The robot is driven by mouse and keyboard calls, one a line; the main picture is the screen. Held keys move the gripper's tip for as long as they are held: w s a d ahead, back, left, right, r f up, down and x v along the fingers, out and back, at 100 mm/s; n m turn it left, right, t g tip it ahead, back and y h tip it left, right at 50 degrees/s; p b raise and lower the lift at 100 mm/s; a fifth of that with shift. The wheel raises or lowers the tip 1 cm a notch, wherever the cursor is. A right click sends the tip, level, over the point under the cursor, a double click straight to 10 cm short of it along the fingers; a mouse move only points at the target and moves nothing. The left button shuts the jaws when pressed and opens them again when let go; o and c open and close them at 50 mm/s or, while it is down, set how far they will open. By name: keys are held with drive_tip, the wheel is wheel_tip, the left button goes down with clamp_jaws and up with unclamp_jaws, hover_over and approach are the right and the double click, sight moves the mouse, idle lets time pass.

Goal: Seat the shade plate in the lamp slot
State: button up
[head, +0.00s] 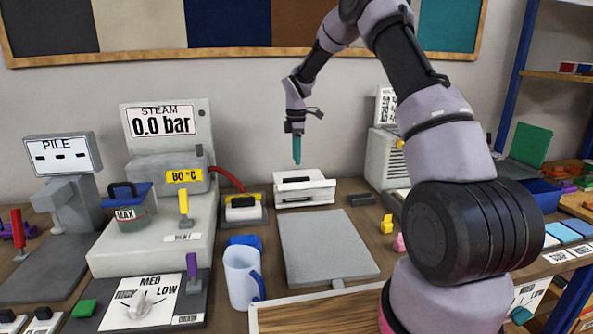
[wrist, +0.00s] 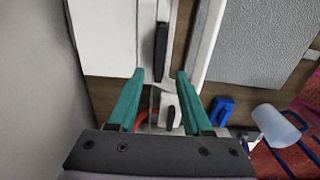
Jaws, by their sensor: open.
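In that view the white device (wrist: 148,18) with a black bar (wrist: 161,52) lies beyond the fingertips. I cannot tell for sure which thing is the shade plate or the lamp slot. A white louvred box (head: 384,158) stands at the back, partly hidden by my arm.
A grey plate (head: 325,246) lies mid-bench. A pale mug (head: 241,277) and blue block (head: 245,241) stand left of it. A steam unit (head: 155,212) and a pile gauge (head: 62,158) fill the left. A small dark block (head: 361,200) lies right of the white device.

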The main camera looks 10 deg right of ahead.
drive_tip(key=s+d+r+m+t, duration=0.2)
drive_tip(key=s+r+m, duration=0.3)
drive_tip(key=s+r, duration=0.45)
drive_tip(key=s+d+r+m+t, duration=0.1)
drive_tip(key=s+r+m, duration=0.5)
drive_tip(key=r, duration=0.7)
drive_tip(key=s+d+r+m+t+y, duration=0.1)
drive_tip(key=s+m, duration=0.4)
drive_tip(key=s, duration=0.7)
drive_tip(key=s+d+r+m+t+y, duration=0.1)
drive_tip(key=s+r+m+t, duration=0.1)
drive_tip(key=s+m, duration=0.4)
drive_tip(key=s+t, duration=0.1)
drive_tip(key=s, duration=0.4)
drive_tip(key=shift+s+d+r, duration=0.15)
drive_tip(key=shift+s+d, duration=0.2)
drive_tip(key=shift+d, duration=0.05)
